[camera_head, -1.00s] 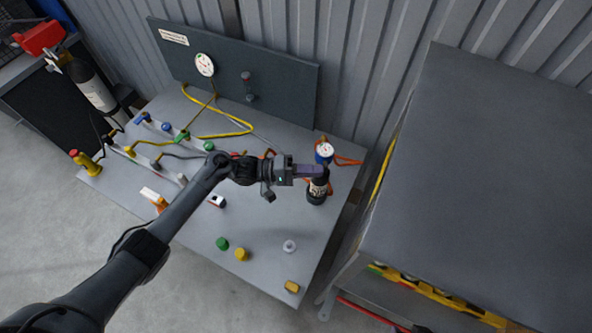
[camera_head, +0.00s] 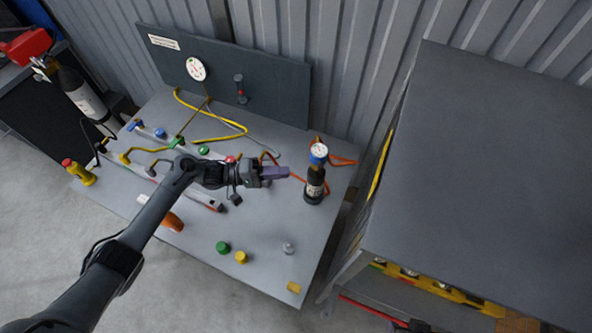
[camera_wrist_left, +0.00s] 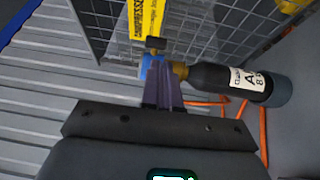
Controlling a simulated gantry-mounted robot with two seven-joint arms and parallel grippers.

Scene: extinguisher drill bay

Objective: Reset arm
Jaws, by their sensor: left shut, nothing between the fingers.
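My left arm comes in from the left over the grey bench. Its gripper (camera_head: 280,172) has its fingers together with nothing between them, and points right toward a small black bottle (camera_head: 314,187). The bottle stands upright near the bench's right side, with a white label and a round gauge (camera_head: 318,152) on a blue fitting at its top. In the head view a small gap shows between fingertips and bottle. In the left wrist view the shut fingers (camera_wrist_left: 163,88) lie in front of the bottle (camera_wrist_left: 235,82) and its blue fitting (camera_wrist_left: 150,68). My right gripper does not show.
The bench (camera_head: 185,245) carries a green knob (camera_head: 222,247), a yellow knob (camera_head: 241,257), a grey knob (camera_head: 288,248) and a yellow block (camera_head: 294,287). A dark panel (camera_head: 275,85) stands behind. A large extinguisher (camera_head: 82,98) is at left. A dark-topped cabinet (camera_head: 480,170) is at right.

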